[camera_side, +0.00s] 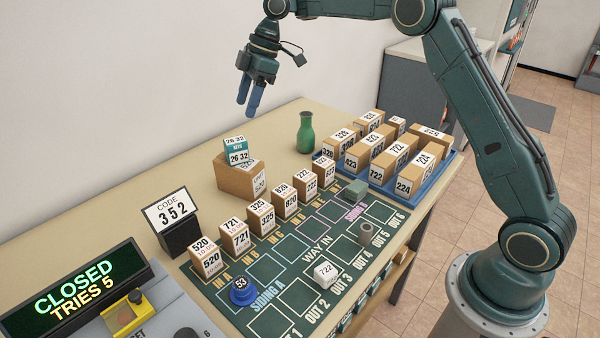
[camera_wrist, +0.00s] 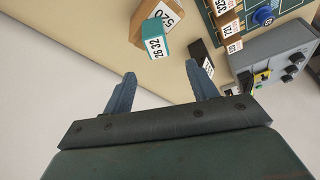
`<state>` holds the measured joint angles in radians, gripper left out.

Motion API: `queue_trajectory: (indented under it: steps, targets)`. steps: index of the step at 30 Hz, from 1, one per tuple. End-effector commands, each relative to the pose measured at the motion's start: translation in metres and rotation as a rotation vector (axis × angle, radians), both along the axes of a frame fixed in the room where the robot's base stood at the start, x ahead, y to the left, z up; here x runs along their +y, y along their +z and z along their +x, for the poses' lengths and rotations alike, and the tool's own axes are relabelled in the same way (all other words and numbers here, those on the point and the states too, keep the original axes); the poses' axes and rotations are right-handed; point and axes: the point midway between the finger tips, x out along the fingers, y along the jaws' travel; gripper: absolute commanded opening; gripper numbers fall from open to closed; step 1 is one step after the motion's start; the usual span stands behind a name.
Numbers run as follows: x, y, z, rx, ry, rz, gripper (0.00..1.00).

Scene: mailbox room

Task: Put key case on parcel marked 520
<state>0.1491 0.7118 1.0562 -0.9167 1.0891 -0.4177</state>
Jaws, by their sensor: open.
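My gripper (camera_side: 252,96) hangs open and empty at the upper left, above and behind the table, pointing down. Its two blue-grey fingers (camera_wrist: 158,95) are apart in the wrist view. A teal case with white 26 32 labels (camera_side: 238,153), apparently the key case, seems to rest on top of a larger brown parcel (camera_side: 236,183). The case also shows in the wrist view (camera_wrist: 153,47), beyond the fingers. The parcel (camera_wrist: 139,26) has a label reading 520 there. A small brown box marked 520 (camera_side: 207,260) stands at the front left, by IN A.
Several numbered boxes stand in a row along the green board (camera_side: 290,285). A blue tray (camera_side: 385,187) of boxes is at the right. A green bottle (camera_side: 305,133) stands near the back. A code 352 sign (camera_side: 171,210) and a control panel (camera_side: 105,300) are at left.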

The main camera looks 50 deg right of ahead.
Motion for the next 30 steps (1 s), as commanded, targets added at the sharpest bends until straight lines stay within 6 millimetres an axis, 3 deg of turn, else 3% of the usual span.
queue_trajectory:
  steps: [8, 18, 30]
  targets:
    - [0.007, 0.044, -0.036, -0.003, -0.135, 0.003, 0.58]
    - [0.013, 0.091, -0.107, -0.008, -0.361, 0.009, 0.58]
    - [0.009, 0.112, -0.206, -0.023, -0.623, 0.020, 0.58]
